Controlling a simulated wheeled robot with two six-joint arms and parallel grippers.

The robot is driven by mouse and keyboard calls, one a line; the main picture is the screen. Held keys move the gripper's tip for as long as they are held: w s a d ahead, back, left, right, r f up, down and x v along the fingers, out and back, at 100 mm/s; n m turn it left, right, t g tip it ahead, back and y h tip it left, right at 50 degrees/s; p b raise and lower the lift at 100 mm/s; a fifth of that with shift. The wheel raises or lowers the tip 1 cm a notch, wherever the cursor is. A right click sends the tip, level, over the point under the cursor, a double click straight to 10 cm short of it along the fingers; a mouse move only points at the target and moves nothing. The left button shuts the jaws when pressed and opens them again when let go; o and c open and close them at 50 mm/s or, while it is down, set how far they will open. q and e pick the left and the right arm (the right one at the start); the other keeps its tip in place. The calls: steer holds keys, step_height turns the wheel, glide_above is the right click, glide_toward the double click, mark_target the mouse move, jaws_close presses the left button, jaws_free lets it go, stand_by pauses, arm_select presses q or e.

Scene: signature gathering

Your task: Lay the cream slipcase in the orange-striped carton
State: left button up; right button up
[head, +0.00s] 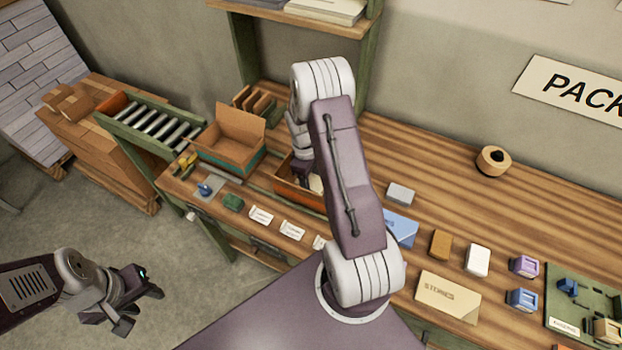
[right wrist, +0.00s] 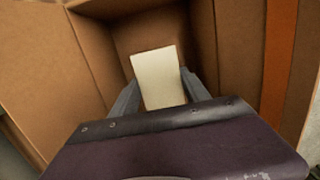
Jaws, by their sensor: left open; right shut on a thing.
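The orange-striped carton (head: 287,196) stands open on the bench, partly hidden behind my right arm in the head view. Its brown cardboard wall with an orange band (right wrist: 278,60) fills the right side of the right wrist view. The cream slipcase (right wrist: 158,70) is between the fingers of my right gripper (right wrist: 159,82), which is shut on it. The slipcase is over or within the carton's opening; I cannot tell whether it touches the bottom. A cream patch of it (head: 316,184) shows beside my arm. My left gripper (head: 138,296) is open and empty, off the bench over the floor.
A teal-striped carton (head: 228,147) stands open left of the orange-striped one. A cream case marked STORIES (head: 447,296), a blue case (head: 401,229) and several small boxes lie to the right. White cards (head: 261,215) line the front edge. The bench's back right is mostly clear.

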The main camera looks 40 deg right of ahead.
steer(key=shift+f+b, duration=0.45)
steer(key=shift+f, duration=0.2)
steer(key=o, duration=1.4)
steer(key=shift+r, duration=0.1)
step_height(320, 180, up, 17)
steer(key=p, duration=1.4)
steer(key=shift+p, duration=0.3)
